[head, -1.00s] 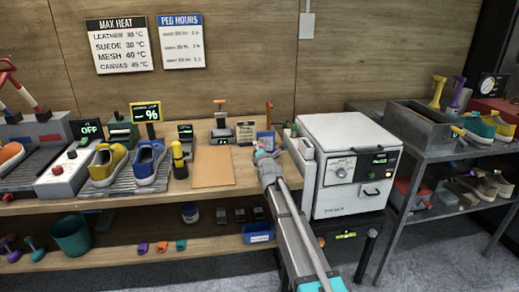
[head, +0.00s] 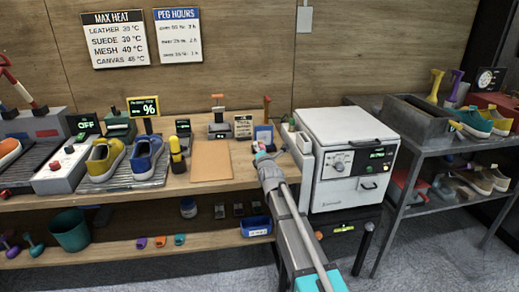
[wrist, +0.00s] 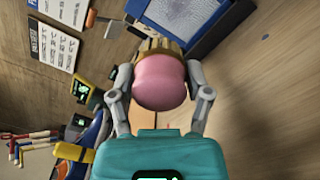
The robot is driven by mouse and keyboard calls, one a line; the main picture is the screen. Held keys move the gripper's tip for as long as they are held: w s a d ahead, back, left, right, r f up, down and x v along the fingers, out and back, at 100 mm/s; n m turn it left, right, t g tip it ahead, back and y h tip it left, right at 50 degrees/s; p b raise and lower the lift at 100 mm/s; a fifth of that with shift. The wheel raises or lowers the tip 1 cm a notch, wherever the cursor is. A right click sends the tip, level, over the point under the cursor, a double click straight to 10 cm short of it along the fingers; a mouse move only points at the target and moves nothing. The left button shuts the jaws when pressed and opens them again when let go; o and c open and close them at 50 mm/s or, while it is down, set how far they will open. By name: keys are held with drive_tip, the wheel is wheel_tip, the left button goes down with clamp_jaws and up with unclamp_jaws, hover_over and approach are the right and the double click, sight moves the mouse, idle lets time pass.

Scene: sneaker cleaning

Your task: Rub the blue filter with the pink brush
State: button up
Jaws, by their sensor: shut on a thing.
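The blue filter (head: 263,132) stands upright at the back of the wooden bench, left of the white cabinet. In the wrist view its blue frame and pale mesh panel (wrist: 188,14) show at the top, cut off by the picture edge. My gripper (wrist: 160,80) is shut on the pink brush (wrist: 161,84), one finger on each side of its rounded pink handle. The tan bristles point toward the filter and overlap its lower edge in the picture. I cannot tell whether they touch it. In the head view my gripper (head: 264,157) is just in front of the filter.
The white cabinet (head: 345,165) stands close on the right of my arm. A brown board (head: 211,161) lies flat on the bench to the left. A yellow-capped bottle (head: 177,155) and sneakers (head: 146,160) are further left. A metal shelf (head: 445,150) stands at the far right.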

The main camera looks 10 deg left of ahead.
drive_tip(key=shift+s, duration=0.15)
drive_tip(key=shift+v, duration=1.35)
drive_tip(key=shift+r, duration=0.15)
wheel_tip(320, 180, up, 19)
drive_tip(key=p, duration=1.9)
drive_tip(key=shift+r+p, duration=0.25)
drive_tip(key=shift+p, duration=0.1)
drive_tip(key=shift+a, duration=0.15)
